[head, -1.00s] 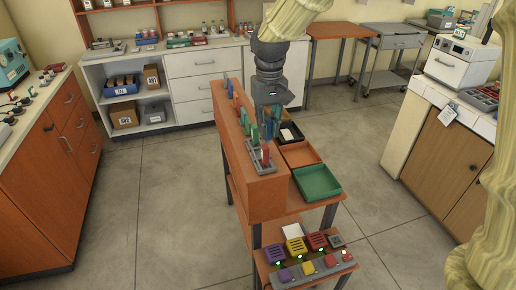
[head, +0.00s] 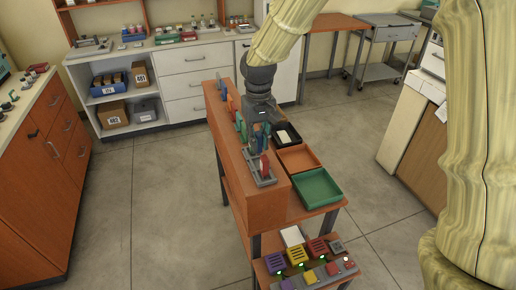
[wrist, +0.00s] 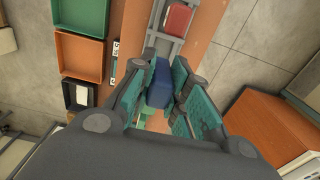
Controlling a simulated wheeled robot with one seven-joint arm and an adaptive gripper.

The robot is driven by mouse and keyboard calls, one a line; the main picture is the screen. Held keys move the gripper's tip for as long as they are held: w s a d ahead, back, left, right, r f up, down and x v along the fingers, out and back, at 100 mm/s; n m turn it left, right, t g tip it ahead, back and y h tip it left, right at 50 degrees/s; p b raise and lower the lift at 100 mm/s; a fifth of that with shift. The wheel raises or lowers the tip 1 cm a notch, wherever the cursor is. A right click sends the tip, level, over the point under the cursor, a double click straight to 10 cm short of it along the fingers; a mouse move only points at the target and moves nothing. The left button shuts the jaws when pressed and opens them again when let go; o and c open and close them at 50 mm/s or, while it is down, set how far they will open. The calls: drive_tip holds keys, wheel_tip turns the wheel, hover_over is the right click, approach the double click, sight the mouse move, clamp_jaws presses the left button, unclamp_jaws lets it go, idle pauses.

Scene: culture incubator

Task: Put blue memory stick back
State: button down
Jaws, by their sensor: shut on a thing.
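My gripper (wrist: 166,78) points down over the orange stand's top and is shut on the blue memory stick (wrist: 160,85), which sits between the teal finger pads. In the head view my gripper (head: 261,130) is just behind the red stick (head: 264,166). The red stick also shows in the wrist view (wrist: 178,18), in the grey rack (wrist: 166,46) ahead of my fingers. The blue stick's lower end is hidden, so I cannot tell whether it touches the rack. Something green (wrist: 150,118) shows below it, partly hidden.
Black (head: 287,135), orange (head: 298,158) and green (head: 318,188) trays lie right of the raised orange stand (head: 262,208). Several coloured sticks stand along its top behind my gripper. A lower shelf holds purple, yellow and red blocks (head: 318,249). Floor on the left is clear.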

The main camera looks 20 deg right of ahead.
sight(259, 134)
drive_tip(key=shift+s+f+p, duration=0.1)
drive_tip(key=shift+f+p, duration=0.35)
drive_tip(key=shift+f, duration=1.45)
drive_tip(key=shift+f, duration=0.15)
drive_tip(key=c, duration=1.4)
unclamp_jaws()
drive_tip(key=shift+o, duration=0.2)
wheel_tip(259, 134, up, 12)
drive_tip(key=shift+r+b, duration=0.15)
drive_tip(key=shift+b, duration=1)
